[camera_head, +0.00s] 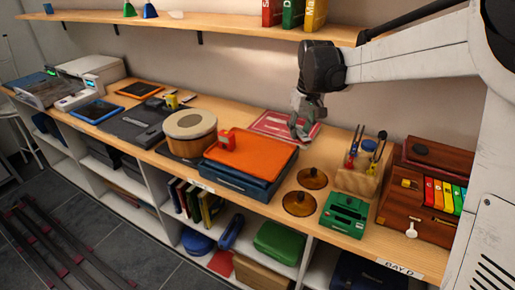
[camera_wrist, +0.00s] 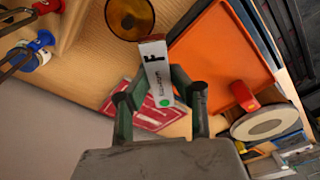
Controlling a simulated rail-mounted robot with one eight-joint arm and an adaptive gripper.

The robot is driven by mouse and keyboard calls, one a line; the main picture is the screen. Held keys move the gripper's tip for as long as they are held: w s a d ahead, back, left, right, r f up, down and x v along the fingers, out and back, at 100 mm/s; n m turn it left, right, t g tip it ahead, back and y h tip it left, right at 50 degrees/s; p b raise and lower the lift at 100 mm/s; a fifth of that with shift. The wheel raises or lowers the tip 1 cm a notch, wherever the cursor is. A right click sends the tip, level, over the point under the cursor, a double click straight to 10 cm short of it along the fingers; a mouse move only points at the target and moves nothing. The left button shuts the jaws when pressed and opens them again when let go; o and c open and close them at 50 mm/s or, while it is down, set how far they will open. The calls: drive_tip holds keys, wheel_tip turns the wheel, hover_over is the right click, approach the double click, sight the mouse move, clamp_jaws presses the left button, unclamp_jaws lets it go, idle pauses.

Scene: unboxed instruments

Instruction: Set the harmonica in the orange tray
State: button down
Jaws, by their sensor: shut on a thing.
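The harmonica (camera_wrist: 158,75) shows in the wrist view as a pale silver bar with a black letter F and a green dot. My gripper (camera_wrist: 161,100) is shut on it, with a finger on either side. In the head view my gripper (camera_head: 303,125) hangs over the back of the bench, right of the orange tray, with the harmonica (camera_head: 297,101) partly visible as a pale piece. The orange tray (camera_head: 262,158) lies on a dark blue case; its surface (camera_wrist: 215,62) also shows in the wrist view. A small red object (camera_head: 227,141) sits at its left side.
A red-and-white printed sheet (camera_head: 268,122) lies behind the tray. A drum (camera_head: 190,124) stands left of it. Two amber discs (camera_head: 312,178), a green device (camera_head: 344,213) and a wooden tool holder (camera_head: 358,182) stand to the right. A shelf (camera_head: 220,24) runs above. Most of the tray is bare.

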drive_tip(key=w+a+n+y, duration=0.1)
drive_tip(key=w+a+n, duration=0.35)
drive_tip(key=a, duration=0.45)
drive_tip(key=w+a+n, duration=0.4)
drive_tip(key=w+a, duration=0.2)
drive_tip(key=a, duration=0.4)
drive_tip(key=p, duration=0.2)
hover_over(260, 159)
drive_tip(key=shift+m+g, duration=0.25)
drive_tip(key=shift+g, duration=0.05)
wheel_tip(260, 159, down, 6)
drive_tip(key=shift+s+d, duration=0.1)
drive_tip(key=shift+s+d+f, duration=0.1)
drive_tip(key=shift+f, duration=2)
drive_tip(key=shift+f, duration=0.1)
drive_tip(key=c, duration=1.9)
unclamp_jaws()
drive_tip(key=shift+f, duration=0.1)
drive_tip(key=shift+c, duration=0.2)
drive_tip(key=o, duration=0.5)
drive_tip(key=shift+c, duration=0.2)
